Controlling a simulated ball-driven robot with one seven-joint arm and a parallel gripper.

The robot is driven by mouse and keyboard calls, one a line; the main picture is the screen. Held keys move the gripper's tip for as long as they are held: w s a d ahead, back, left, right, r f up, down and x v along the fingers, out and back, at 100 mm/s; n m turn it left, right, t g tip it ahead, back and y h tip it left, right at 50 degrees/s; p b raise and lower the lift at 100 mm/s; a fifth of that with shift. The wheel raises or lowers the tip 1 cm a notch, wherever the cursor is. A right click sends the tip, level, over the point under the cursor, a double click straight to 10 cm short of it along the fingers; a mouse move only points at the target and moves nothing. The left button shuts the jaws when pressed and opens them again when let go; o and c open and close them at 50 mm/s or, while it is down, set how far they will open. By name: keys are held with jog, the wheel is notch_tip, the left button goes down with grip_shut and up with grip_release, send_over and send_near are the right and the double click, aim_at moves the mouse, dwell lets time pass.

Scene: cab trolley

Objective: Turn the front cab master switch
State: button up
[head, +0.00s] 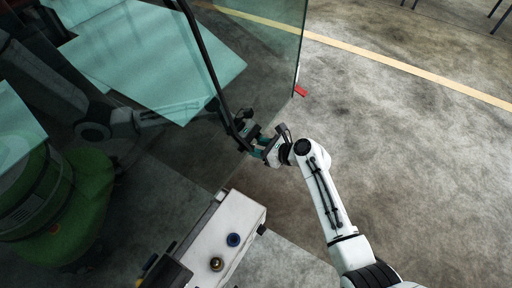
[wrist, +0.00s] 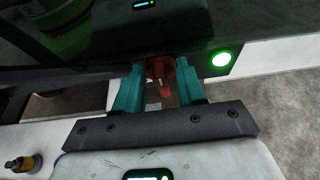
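A red switch handle (wrist: 161,72) shows in the wrist view, just beyond and between the two teal fingers of my gripper (wrist: 162,80). The fingers stand apart, one on each side of it. A gap shows beside the handle on the left; contact on the right is hard to judge. In the head view my gripper (head: 257,141) reaches to the lower edge of the dark glass, and the switch itself is hidden there.
A green lit button (wrist: 220,59) is right of the switch. A white box (head: 229,222) with a blue knob (head: 233,240) and a brass knob (head: 216,264) stands below my gripper. The glass panel (head: 262,50) reflects my arm. Open floor lies right.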

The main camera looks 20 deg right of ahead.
grip_shut()
dwell(0.4)
jog(key=shift+a+r, duration=0.1)
jog(key=f+n+t+h+b, duration=0.1)
jog(key=n+t+b, duration=0.1)
jog(key=n+b, duration=0.2)
jog(key=s+a+f+n+t+h+b, duration=0.1)
jog(key=n+t+b, duration=0.1)
jog(key=n+b, duration=0.3)
jog(key=a+n+t+h+b, duration=0.1)
jog(key=n+t+b, duration=0.1)
jog(key=n+b, duration=0.2)
jog(key=shift+s+a+f+t+b, duration=0.1)
jog(key=shift+s+f+t+b, duration=0.1)
jog(key=shift+f+t+b, duration=0.15)
dwell(0.5)
jog(key=shift+n, duration=0.4)
